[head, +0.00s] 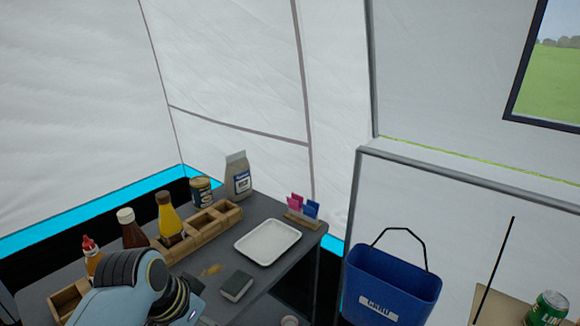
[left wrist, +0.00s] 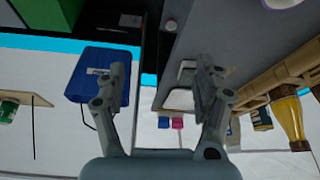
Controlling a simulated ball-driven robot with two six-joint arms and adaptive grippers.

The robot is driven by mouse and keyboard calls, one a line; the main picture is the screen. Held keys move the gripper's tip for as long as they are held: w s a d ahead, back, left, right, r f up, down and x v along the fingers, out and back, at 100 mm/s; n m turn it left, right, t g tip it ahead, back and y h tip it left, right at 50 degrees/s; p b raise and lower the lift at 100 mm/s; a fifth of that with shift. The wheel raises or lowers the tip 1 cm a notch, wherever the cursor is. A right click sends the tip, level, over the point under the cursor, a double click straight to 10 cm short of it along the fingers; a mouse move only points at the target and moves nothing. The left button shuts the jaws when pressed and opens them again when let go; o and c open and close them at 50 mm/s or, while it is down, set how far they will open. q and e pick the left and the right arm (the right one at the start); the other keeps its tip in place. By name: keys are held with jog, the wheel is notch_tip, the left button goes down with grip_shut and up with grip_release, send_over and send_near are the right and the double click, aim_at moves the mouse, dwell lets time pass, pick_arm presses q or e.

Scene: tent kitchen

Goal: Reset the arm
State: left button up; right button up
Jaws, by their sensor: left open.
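My left arm (head: 125,285) comes in at the lower left of the head view, over the near edge of the dark table. Its gripper is not clear there. In the left wrist view, where the scene looks upside down, my left gripper (left wrist: 160,82) is open with its two fingers well apart. Nothing is held between them. Behind the fingers are the table's edge and a white tray (left wrist: 178,100), partly hidden by the right-hand finger. My right gripper is in neither view.
The dark table holds a white tray (head: 268,242), a sponge (head: 236,285), wooden crates (head: 213,220), sauce bottles (head: 167,215), a can (head: 201,191), a paper bag (head: 238,176) and a card holder (head: 302,212). A blue bucket (head: 390,283) hangs right of the table. A green can (head: 546,308) stands lower right.

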pick_arm(q)
jog(key=s+a+f+g+y+b, duration=0.1)
jog(key=s+a+f+b, duration=0.25)
jog(key=s+f, duration=0.6)
jog(key=s+a+f+n+g+b, duration=0.15)
jog(key=s+f+b, duration=0.35)
jog(key=f, duration=0.7)
jog(key=s+a+f+g+y+b, duration=0.1)
jog(key=s+a+f+g+b, duration=0.15)
jog(key=s+f, duration=0.7)
jog(key=s+a+f+n+t+b, duration=0.1)
jog(key=s+a+f, duration=0.3)
jog(key=s+f, duration=0.4)
jog(key=s+a+f+n+t+y+b, duration=0.1)
jog(key=s+a+f+n+b, duration=0.2)
jog(key=s+f, duration=0.5)
jog(key=shift+s+a+b, duration=0.45)
jog(key=shift+s+b, duration=0.15)
jog(key=shift+s, duration=0.4)
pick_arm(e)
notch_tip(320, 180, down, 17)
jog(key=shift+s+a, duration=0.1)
